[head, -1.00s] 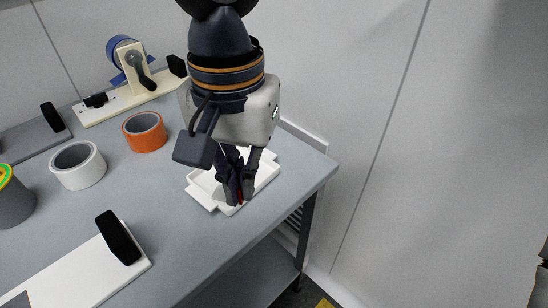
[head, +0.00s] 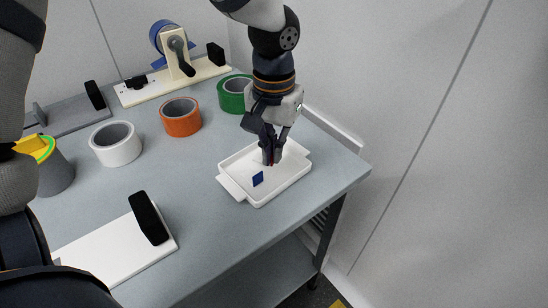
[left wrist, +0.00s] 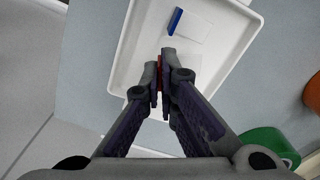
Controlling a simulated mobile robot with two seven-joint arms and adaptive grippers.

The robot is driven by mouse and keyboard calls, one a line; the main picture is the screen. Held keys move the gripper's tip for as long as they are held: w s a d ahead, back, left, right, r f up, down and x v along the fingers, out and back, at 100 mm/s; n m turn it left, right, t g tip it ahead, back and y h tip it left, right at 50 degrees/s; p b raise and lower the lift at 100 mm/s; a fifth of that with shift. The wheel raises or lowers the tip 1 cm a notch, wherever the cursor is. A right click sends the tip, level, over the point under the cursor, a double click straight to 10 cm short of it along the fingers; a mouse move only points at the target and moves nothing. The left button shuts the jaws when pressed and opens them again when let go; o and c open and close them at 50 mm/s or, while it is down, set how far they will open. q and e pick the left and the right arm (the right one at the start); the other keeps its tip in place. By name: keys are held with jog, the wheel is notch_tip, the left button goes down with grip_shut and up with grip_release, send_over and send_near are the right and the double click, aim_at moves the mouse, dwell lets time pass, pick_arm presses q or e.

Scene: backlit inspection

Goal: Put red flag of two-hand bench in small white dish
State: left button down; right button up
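The small white dish (head: 231,186) is a shallow rectangular tray with end lips near the bench's right end. My left gripper (head: 271,161) points down inside the dish outline, towards its far side. Its fingers are close together on the red flag, of which only a little red shows between the fingertips. The left wrist view shows the red flag (left wrist: 159,72) between the tips, over the dish (left wrist: 122,70). I cannot tell whether the flag touches the dish floor. A blue flag (head: 258,179) is in the dish and also shows in the left wrist view (left wrist: 175,20). My right gripper is out of view.
White tape (head: 115,145), orange tape (head: 181,117) and green tape (head: 235,93) stand on the grey bench (head: 200,215). A white board with a black block (head: 148,218) lies in front. A cream fixture (head: 170,83) stands at the back. The wall is behind the dish.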

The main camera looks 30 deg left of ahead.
pick_arm(q)
jog(key=shift+f, duration=1.25)
jog(key=shift+s, duration=0.1)
jog(key=c, duration=2.3)
grip_release()
jog(key=shift+f, duration=0.15)
jog(key=o, duration=0.5)
notch_tip(320, 180, up, 12)
jog(key=shift+r, duration=0.2)
